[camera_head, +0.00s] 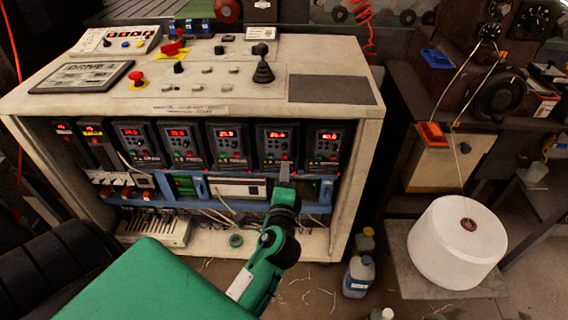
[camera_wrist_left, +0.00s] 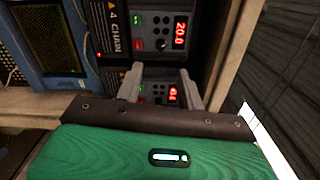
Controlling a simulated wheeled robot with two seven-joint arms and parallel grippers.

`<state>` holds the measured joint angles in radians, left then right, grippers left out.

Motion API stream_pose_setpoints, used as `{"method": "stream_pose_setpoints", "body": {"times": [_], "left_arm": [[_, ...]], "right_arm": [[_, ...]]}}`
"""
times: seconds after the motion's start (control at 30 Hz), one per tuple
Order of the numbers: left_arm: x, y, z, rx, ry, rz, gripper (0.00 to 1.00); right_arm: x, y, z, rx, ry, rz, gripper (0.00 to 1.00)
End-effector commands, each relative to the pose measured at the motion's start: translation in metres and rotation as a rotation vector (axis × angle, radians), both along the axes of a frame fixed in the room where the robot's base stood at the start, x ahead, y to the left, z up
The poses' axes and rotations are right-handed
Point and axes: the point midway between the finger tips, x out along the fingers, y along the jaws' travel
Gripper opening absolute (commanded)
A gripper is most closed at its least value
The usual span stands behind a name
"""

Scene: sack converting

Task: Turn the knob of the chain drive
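The chain drive is a dark module with a red display and small buttons in a row of drives; it shows in the head view (camera_head: 275,147). In the left wrist view the chain drive (camera_wrist_left: 157,22) is labelled "4 CHAIN", appears turned sideways, and reads about 20.0. Its round black knob (camera_wrist_left: 161,45) is visible there. My left gripper (camera_head: 285,168) is just below the drives; its two fingers (camera_wrist_left: 158,78) are apart with nothing held between them. They sit beside the knob, over part of the neighbouring drive. I cannot tell whether they touch anything. My right gripper is not in view.
The neighbouring drive (camera_head: 327,147) stands at the right end of the row, near the cabinet's side panel. A blue rail (camera_head: 222,180) runs below the drives. The console top (camera_head: 215,100) carries buttons and a joystick (camera_head: 263,70). A white spool (camera_head: 457,243) stands at right.

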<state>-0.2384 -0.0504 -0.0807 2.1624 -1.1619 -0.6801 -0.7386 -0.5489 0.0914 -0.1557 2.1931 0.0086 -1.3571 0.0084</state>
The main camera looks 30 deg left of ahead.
Motion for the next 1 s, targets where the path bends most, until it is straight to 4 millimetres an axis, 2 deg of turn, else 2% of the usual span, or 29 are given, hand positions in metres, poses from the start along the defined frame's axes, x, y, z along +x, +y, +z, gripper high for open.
{"method": "stream_pose_setpoints", "body": {"times": [0.1,0.3,0.53,1.0], "left_arm": [[-0.018,-0.010,-0.001,-0.002,0.001,0.000,0.39],[-0.034,-0.020,-0.001,-0.001,0.000,0.000,0.39],[-0.037,-0.023,0.000,-0.001,-0.001,0.001,0.39],[-0.038,-0.022,-0.003,-0.020,0.003,0.001,0.39]], "right_arm": [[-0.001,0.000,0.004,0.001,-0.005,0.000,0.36],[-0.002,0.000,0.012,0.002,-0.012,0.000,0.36],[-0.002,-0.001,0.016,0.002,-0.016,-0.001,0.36],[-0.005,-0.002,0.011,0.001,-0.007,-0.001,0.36]]}}
